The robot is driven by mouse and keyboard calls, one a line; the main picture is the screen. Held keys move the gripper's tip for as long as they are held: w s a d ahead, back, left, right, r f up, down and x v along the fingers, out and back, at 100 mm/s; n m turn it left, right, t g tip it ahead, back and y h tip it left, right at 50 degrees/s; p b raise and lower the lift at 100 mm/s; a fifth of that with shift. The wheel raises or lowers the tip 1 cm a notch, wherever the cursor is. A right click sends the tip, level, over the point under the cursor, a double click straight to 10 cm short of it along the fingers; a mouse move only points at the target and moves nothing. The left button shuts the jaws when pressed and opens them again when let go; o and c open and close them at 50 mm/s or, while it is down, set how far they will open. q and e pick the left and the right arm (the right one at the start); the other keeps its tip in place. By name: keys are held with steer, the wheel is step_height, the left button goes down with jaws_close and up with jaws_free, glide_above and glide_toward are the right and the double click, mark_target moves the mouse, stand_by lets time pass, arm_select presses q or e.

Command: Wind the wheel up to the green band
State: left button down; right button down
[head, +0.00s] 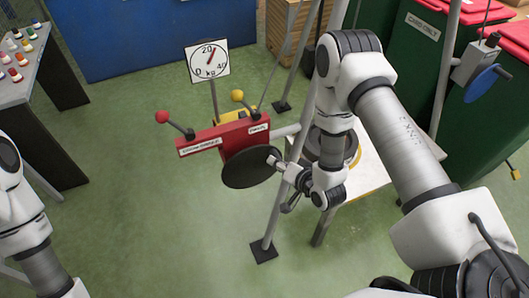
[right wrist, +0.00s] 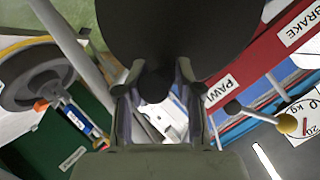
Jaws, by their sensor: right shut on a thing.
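The wheel (head: 245,168) is a dark, flat disc on the front of a red housing (head: 236,135). It also shows at the top of the right wrist view (right wrist: 190,30). My right gripper (head: 281,165) is at the wheel's right side, shut on its dark handle knob (right wrist: 154,86), which sits between the fingers in the right wrist view. A white dial (head: 208,62) marked 0, 20, 40 and kg stands behind the housing. Its red needle points up, near 20. I cannot make out a green band. My left arm shows at the left edge, but its gripper is out of view.
A red-knobbed lever (head: 163,117) and a yellow-knobbed lever (head: 238,95) stick out of the housing, which has PAWL and BRAKE labels. Grey posts and a white table (head: 368,178) stand beside my right arm. Green bins (head: 408,60) are behind.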

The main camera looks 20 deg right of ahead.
steer(key=shift+s+d+f+m+y+b, duration=0.1)
steer(key=shift+d+f+m+y+b, duration=0.3)
steer(key=shift+f+b, duration=0.2)
steer(key=shift+s+d+f+m+y+b, duration=0.1)
steer(key=shift+d+f+m+y+b, duration=0.2)
steer(key=shift+f+m+b, duration=0.3)
steer(key=f+m+y+b, duration=0.1)
steer(key=b, duration=0.1)
steer(key=f+m+y+b, duration=0.1)
steer(key=b, duration=0.1)
steer(key=shift+d+f+t+b, duration=0.3)
steer(key=shift+d+f+t, duration=0.05)
steer(key=shift+d+t, duration=0.05)
